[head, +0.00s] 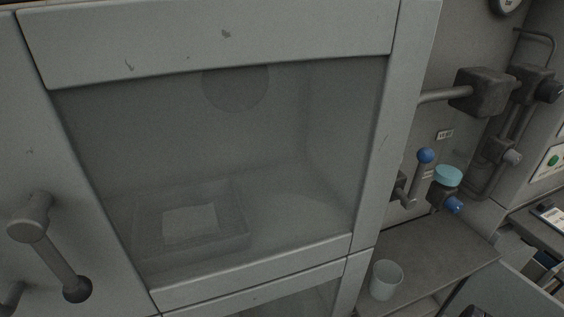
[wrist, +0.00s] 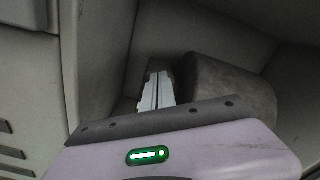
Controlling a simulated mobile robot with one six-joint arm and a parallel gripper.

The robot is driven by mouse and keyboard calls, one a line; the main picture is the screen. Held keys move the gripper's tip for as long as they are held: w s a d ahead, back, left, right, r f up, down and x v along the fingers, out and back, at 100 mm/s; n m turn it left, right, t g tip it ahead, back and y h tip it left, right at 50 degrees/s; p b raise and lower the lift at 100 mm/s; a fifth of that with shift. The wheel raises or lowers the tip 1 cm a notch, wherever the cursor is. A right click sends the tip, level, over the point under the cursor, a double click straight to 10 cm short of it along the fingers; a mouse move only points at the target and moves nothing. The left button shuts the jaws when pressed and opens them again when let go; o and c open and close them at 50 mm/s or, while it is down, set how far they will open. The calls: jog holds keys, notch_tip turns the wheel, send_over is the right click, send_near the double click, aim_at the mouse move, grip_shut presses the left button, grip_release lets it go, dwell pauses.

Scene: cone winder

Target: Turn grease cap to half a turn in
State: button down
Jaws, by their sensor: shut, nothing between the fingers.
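A light blue round cap (head: 448,175) sits on a dark fitting at the right of the head view, beside the glazed cabinet. It looks like the grease cap, but no label on it is readable. How far it is turned cannot be read. My gripper (wrist: 155,92) shows only in the wrist view, with its fingers together and empty. It points at a recess beside a dark rounded body (wrist: 232,92); no contact can be made out. The cap is not recognisable in the wrist view.
A lever with a blue ball (head: 425,156) and a blue knob (head: 453,204) are close to the cap. A pale cup (head: 386,280) stands on the shelf (head: 440,250) below. The large glazed door (head: 205,45) fills the left. A pipe with a dark block (head: 484,92) is above.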

jog(key=shift+r, duration=0.1)
dwell(0.3)
jog(key=p+v, duration=0.1)
jog(key=v, duration=0.5)
jog(key=shift+r, duration=0.25)
jog(key=w+a+f+m+g+h, duration=0.1)
jog(key=w+a+h, duration=0.1)
jog(key=w+a, duration=0.2)
jog(key=shift+w+a+f+g+h+p, duration=0.2)
jog(key=shift+w+a+g+h+p, duration=0.1)
jog(key=shift+w+g+p, duration=0.1)
